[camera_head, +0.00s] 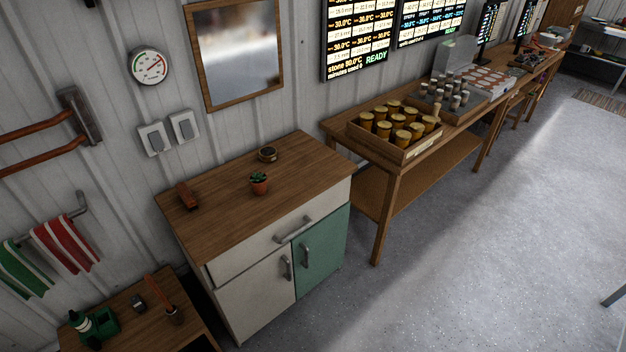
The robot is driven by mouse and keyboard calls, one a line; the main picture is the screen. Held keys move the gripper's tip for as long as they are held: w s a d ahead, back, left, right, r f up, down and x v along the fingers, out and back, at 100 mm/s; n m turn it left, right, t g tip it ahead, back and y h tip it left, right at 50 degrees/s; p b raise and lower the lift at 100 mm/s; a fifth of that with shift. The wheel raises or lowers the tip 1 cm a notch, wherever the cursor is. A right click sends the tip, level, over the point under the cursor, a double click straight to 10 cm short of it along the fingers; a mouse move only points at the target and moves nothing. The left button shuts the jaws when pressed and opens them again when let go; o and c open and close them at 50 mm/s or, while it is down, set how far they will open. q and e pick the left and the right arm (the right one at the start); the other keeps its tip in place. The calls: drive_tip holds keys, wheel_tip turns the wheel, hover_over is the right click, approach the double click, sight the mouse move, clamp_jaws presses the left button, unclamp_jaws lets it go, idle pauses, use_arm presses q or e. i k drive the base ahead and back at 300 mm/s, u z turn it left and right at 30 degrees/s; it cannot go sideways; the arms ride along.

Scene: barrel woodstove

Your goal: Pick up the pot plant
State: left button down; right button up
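The pot plant (259,183) is a small green plant in a terracotta-coloured pot. It stands upright on the wooden top of a cabinet (230,205), a little right of the middle of that top. Nothing touches it, and it is fully visible. Neither of my grippers shows in the head view.
On the same top are a small dark round tin (267,154) and a reddish-brown block (187,195). A long table (345,135) with a crate of jars (395,128) stands to the right. A low table (140,315) is at lower left. Open floor (450,230) lies at right.

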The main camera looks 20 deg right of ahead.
sight(258, 181)
drive_tip(key=z, duration=0.1)
drive_tip(key=i, duration=1.2)
